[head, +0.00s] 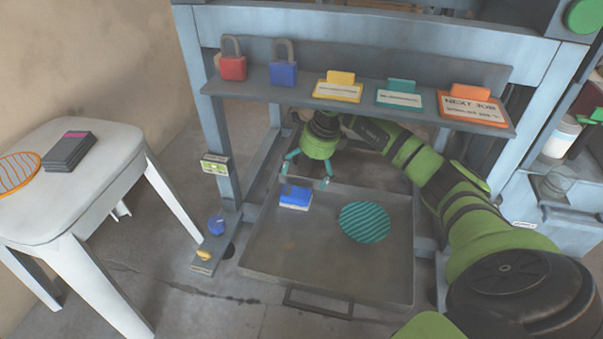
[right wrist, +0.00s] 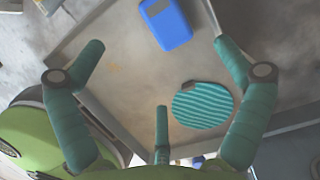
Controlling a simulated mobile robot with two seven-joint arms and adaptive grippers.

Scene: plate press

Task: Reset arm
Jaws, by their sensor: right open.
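My right arm (head: 445,190) is green and black and reaches in from the right of the head view. Its gripper (head: 307,172) hangs over the back left of a grey metal tray, behind a blue block. In the right wrist view the teal fingers of my right gripper (right wrist: 155,80) are spread apart with nothing between them. My left gripper does not show.
The tray (head: 270,262) holds the blue block (head: 296,197) and a teal striped disc (head: 364,222). Above is a shelf (head: 300,90) with a red padlock (head: 233,62), a blue padlock (head: 284,68) and card holders. A white table (head: 105,160) stands left.

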